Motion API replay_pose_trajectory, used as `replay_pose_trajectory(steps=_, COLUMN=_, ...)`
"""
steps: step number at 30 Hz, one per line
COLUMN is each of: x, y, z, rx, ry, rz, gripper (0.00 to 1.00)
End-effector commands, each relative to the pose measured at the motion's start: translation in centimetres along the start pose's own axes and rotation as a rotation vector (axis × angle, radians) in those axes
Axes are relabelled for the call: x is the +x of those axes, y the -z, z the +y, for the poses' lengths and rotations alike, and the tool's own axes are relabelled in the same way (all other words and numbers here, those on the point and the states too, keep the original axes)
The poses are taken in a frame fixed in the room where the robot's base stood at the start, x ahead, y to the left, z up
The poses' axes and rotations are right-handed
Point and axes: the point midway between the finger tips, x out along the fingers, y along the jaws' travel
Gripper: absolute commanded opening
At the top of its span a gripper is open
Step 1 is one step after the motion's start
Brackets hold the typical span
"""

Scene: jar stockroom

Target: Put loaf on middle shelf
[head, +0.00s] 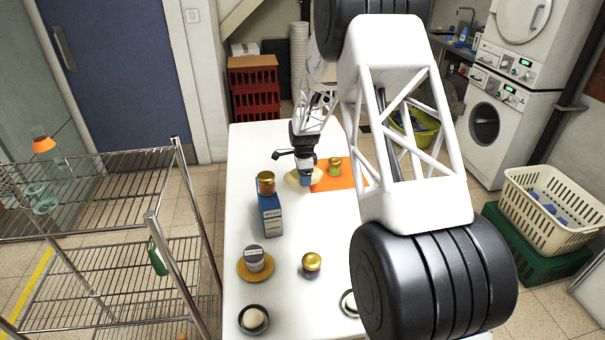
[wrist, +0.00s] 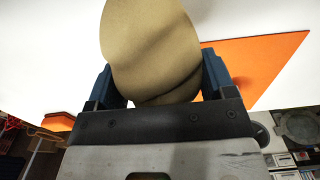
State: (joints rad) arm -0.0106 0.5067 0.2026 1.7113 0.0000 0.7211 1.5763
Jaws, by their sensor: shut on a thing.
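The loaf (wrist: 150,45) is a beige, rounded piece that fills the space between my gripper's (wrist: 160,78) blue fingers in the wrist view. My gripper is shut on it. In the head view, the loaf (head: 291,178) shows as a pale shape at my gripper (head: 305,180), low over the white table beside the orange mat. I cannot tell whether it touches the table. A wire shelf rack (head: 90,165) stands at the left, apart from the table. An upper and a lower wire level show; which one is the middle shelf is not clear.
On the white table (head: 290,225) stand a blue box (head: 270,220) with a gold-lidded jar (head: 266,183) on top, a jar (head: 253,258) on a yellow plate, another jar (head: 311,264) and bowls.

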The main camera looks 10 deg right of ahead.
Motion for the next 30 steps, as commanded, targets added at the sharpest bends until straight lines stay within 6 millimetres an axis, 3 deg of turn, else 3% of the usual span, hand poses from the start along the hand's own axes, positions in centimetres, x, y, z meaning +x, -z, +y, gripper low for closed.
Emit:
replay_pose_trajectory(steps=14, x=-0.2, y=0.1, z=-0.4, rx=-0.168, ry=0.001, rz=0.0, gripper=0.46)
replay_pose_trajectory(steps=30, x=-0.8, y=0.6, z=-1.5, rx=-0.75, ry=0.001, rz=0.0, gripper=0.46)
